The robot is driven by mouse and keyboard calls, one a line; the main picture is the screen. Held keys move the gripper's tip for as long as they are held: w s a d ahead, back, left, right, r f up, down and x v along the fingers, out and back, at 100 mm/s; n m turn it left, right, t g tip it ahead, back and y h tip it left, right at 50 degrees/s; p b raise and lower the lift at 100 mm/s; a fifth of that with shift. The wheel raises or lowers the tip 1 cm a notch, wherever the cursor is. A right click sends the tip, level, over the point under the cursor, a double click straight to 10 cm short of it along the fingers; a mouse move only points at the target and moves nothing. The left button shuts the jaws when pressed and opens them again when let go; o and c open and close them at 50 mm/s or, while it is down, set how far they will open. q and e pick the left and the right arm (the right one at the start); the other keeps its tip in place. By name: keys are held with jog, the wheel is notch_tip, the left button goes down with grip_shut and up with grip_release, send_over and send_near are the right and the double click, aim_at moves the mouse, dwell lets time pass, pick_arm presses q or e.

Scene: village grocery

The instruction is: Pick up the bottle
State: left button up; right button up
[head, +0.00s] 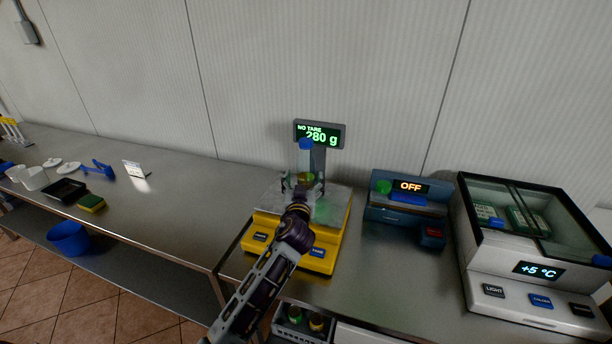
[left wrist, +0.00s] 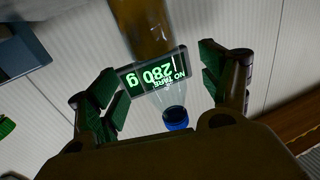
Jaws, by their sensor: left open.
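A clear bottle with a blue cap (head: 305,158) stands upright on the metal plate of the yellow scale (head: 324,262). The scale's display (head: 319,134) reads NO TARE 280 g. My left gripper (head: 304,186) is at the bottle, in front of its lower part, and hides some of it. In the left wrist view the bottle (left wrist: 150,30) appears upside down, with brownish contents and its blue cap toward the palm. The open, green-padded fingers of my left gripper (left wrist: 168,92) are on either side of the bottle's neck, apart from it. My right gripper is not in view.
A blue device (head: 405,213) showing OFF stands right of the scale. A glass-topped cooler (head: 530,270) showing +5 °C is at far right. A sponge (head: 91,203), a black tray (head: 64,190) and a small sign (head: 134,169) lie left. The counter immediately left of the scale is clear.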

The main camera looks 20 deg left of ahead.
aim_at(305, 176)
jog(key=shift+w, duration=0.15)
pick_arm(q)
jog(key=shift+w, duration=0.25)
jog(key=shift+w+a+r+p, duration=0.15)
jog(key=shift+w+p, duration=0.15)
jog(key=shift+w, duration=0.35)
jog(key=shift+w+a+r+p, duration=0.1)
jog(key=shift+w+p, duration=0.2)
jog(key=shift+w, duration=0.35)
jog(key=shift+w+a+f, duration=0.1)
jog(key=shift+w+a, duration=0.05)
jog(key=shift+w, duration=0.9)
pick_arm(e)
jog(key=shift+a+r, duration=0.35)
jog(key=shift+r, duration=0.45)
pick_arm(q)
jog(key=c, duration=1.2)
jog(key=shift+c, duration=1)
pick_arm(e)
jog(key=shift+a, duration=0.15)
